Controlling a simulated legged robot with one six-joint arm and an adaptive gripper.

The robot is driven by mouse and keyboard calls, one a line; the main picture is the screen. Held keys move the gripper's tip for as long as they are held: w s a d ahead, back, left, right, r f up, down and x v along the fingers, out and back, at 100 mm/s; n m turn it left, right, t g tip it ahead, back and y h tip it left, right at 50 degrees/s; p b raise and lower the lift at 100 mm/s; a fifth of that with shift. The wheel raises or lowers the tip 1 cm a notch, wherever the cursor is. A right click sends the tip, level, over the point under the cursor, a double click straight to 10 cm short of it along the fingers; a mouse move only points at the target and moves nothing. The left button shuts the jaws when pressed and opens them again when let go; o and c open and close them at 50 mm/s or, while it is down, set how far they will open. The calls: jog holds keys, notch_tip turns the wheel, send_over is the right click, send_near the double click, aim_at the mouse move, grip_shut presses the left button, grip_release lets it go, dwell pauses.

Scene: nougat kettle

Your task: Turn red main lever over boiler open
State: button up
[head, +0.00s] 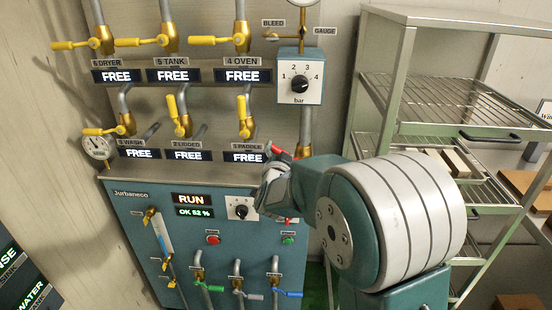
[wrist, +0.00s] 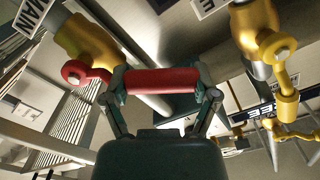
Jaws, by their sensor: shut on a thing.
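The red main lever (wrist: 165,81) runs crosswise between the fingers of my gripper (wrist: 161,90) in the wrist view. My gripper is shut on its red grip. The lever's red hub (wrist: 75,72) sits on a brass valve body (wrist: 88,45), with a partly cut-off label (wrist: 33,12) beside it. In the head view my gripper (head: 272,178) is at the top right of the blue-green boiler cabinet (head: 125,240). Only a short red piece of the lever (head: 279,149) shows there, beside brass (head: 303,150). My arm and gripper hide the rest.
Yellow valve levers (head: 183,116) and pipes fill the wall above the cabinet. A dial box (head: 300,82) is just above my gripper. A metal rack (head: 440,90) stands to the right. A red button (head: 213,239) and coloured taps (head: 288,293) are on the cabinet.

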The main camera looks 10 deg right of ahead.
jog(key=r+m, duration=0.1)
jog(key=d+m, duration=0.1)
jog(key=m, duration=0.1)
jog(key=shift+s+d+r, duration=0.2)
jog(key=shift+r, duration=0.2)
jog(key=shift+s+d+r+m, duration=0.25)
jog(key=shift+d+m, duration=0.6)
jog(key=shift+m, duration=0.6)
jog(key=shift+s+d+r+m, duration=0.25)
jog(key=shift+d+m, duration=0.65)
jog(key=shift+m, duration=0.5)
jog(key=shift+s+d+r+m, duration=0.25)
jog(key=shift+d+m, duration=0.6)
jog(key=shift+m, duration=0.6)
jog(key=o, duration=1.2)
jog(key=shift+d, duration=0.1)
jog(key=v, duration=1.1)
jog(key=shift+s, duration=0.4)
